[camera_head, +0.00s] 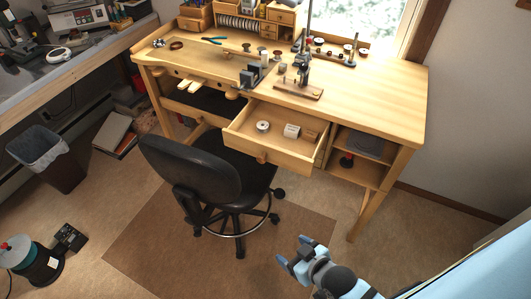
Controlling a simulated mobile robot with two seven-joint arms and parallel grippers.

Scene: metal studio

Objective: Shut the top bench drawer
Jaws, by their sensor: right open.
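The top bench drawer (258,151) sticks out from the front of the wooden workbench (365,92), right of its middle. It is pulled open. A white roll, a pale block and a small brown item lie inside it. A round wooden knob (262,157) is on its front. My right gripper (288,251) is at the bottom of the view, over the floor in front of the bench. It is open and empty, well apart from the drawer. My left gripper is not in view.
A black swivel chair (195,173) stands in front of the bench, close to the left of the drawer. Open shelves (359,157) are right of the drawer. A grey bin (42,152) is at the left. Floor right of the chair is clear.

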